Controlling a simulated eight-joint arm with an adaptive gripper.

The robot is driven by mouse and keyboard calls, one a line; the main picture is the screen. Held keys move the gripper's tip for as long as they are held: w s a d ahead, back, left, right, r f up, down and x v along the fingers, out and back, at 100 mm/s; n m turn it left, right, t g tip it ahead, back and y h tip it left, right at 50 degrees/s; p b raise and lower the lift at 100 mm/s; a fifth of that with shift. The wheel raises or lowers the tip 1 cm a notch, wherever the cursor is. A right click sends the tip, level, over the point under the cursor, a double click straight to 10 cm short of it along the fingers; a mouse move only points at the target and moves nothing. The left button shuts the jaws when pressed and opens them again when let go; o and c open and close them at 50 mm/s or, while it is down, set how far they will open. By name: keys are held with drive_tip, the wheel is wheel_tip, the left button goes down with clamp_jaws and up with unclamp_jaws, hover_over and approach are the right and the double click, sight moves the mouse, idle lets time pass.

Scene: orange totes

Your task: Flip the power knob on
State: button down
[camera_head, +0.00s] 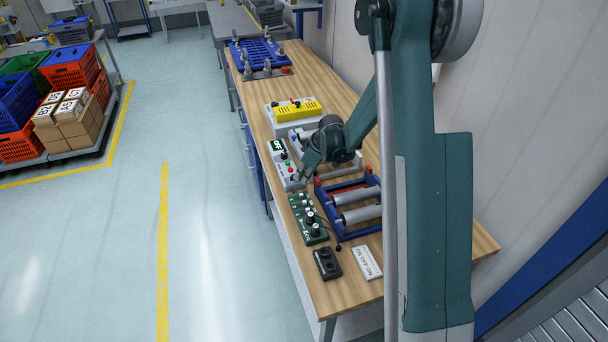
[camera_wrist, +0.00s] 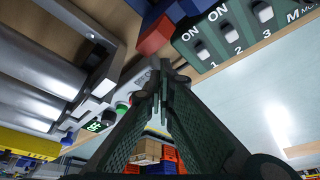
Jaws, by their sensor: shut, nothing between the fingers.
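A light grey control box (camera_head: 282,158) stands on the wooden bench, with a lit green display, a green button and a red button on top. In the wrist view the display (camera_wrist: 94,127) and a green button (camera_wrist: 122,107) show left of my fingers. My gripper (camera_head: 304,173) is over the near end of this box. In the wrist view its dark fingertips (camera_wrist: 164,85) are together, with nothing visible between them. The power knob cannot be clearly made out; the fingers cover part of the box. I cannot tell whether the fingertips touch it.
A blue frame with grey rollers (camera_head: 358,196) is to the right. A yellow-topped device (camera_head: 296,111) stands behind. A black box (camera_head: 327,263) lies in front.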

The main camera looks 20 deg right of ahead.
drive_tip(key=shift+a+f, duration=0.15)
drive_tip(key=shift+f, duration=0.1)
idle(0.5)
